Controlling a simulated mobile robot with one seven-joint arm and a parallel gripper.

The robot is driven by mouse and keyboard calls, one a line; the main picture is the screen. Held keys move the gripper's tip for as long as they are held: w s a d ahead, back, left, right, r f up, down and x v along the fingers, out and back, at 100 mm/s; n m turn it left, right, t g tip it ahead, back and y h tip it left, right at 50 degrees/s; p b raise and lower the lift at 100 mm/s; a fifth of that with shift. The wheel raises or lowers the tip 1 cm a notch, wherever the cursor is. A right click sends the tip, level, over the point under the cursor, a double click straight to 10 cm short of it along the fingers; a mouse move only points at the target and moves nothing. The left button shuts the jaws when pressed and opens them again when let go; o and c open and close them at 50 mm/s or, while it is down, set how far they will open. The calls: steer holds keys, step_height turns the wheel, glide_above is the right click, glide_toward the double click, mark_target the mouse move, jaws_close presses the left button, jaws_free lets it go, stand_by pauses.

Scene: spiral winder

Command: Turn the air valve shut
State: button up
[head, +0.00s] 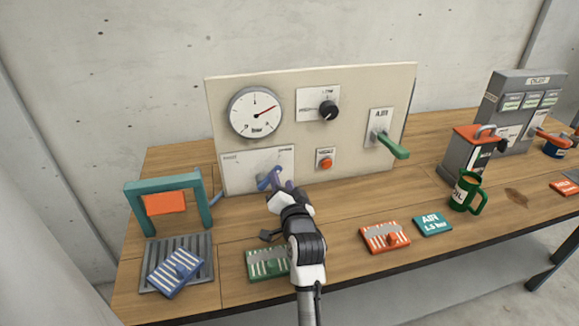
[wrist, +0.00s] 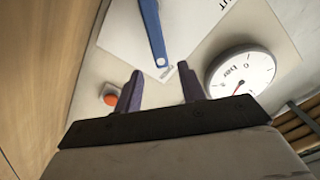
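The upright cream panel (head: 350,90) carries a plate marked AIR (head: 379,118) at its right side. The air valve's green handle (head: 393,146) sticks out from that plate, slanting down to the right. My gripper (head: 270,178) is in front of the panel's lower left plate, well left of the green handle. In the wrist view its two purple fingers (wrist: 158,78) stand apart with nothing between them. A blue lever (wrist: 152,32) on a white plate lies beyond the fingertips; its end also shows in the head view (head: 216,198). The green handle is not in the wrist view.
The panel also holds a round gauge (head: 256,112), a black knob (head: 328,110) and an orange button (head: 325,163). A teal frame (head: 205,200), a green mug (head: 466,193) and a grey-red box (head: 468,155) stand on the wooden bench (head: 345,215). Coloured cards lie along its front.

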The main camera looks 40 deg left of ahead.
mark_target(278, 171)
steer(key=p+x, duration=0.2)
steer(key=x, duration=0.4)
steer(key=shift+a+r, duration=0.1)
jaws_close()
